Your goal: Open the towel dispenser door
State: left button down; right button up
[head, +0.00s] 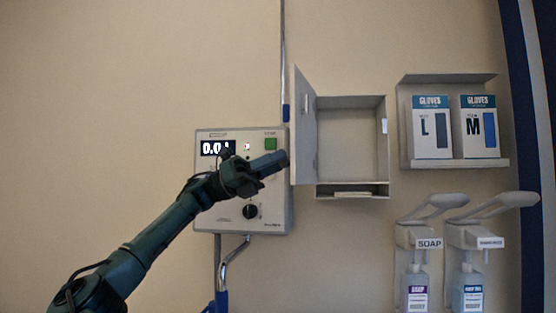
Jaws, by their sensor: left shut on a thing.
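The towel dispenser (352,101) is an open grey box on the wall in the head view. Its door (309,155) stands swung out on the left side, and the empty-looking inside shows. My left gripper (286,158) is beside the door's outer edge, in front of the control panel. It is shut, with its fingertips at that edge in the picture; the exact contact is too small to make out. My right gripper is not in view.
A grey control panel (210,180) with a display and green button is behind my left gripper. A glove holder (455,163) hangs at the right, above two soap-type dispensers (412,236). A vertical pipe (283,50) runs above the panel. The wall at left is clear.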

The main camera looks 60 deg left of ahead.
pick_arm(q)
jog(key=shift+s+a+r, duration=0.1)
jog(key=shift+s+a, duration=0.05)
jog(key=shift+a, duration=0.15)
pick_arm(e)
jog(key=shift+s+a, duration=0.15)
pick_arm(q)
jog(key=c, duration=1.1)
grip_release()
jog(key=shift+d, duration=0.1)
jog(key=shift+o, duration=0.2)
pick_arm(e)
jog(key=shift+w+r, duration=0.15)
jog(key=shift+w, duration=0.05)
pick_arm(q)
jog(key=b+v, duration=0.1)
jog(key=v, duration=1.2)
jog(key=shift+b, duration=0.35)
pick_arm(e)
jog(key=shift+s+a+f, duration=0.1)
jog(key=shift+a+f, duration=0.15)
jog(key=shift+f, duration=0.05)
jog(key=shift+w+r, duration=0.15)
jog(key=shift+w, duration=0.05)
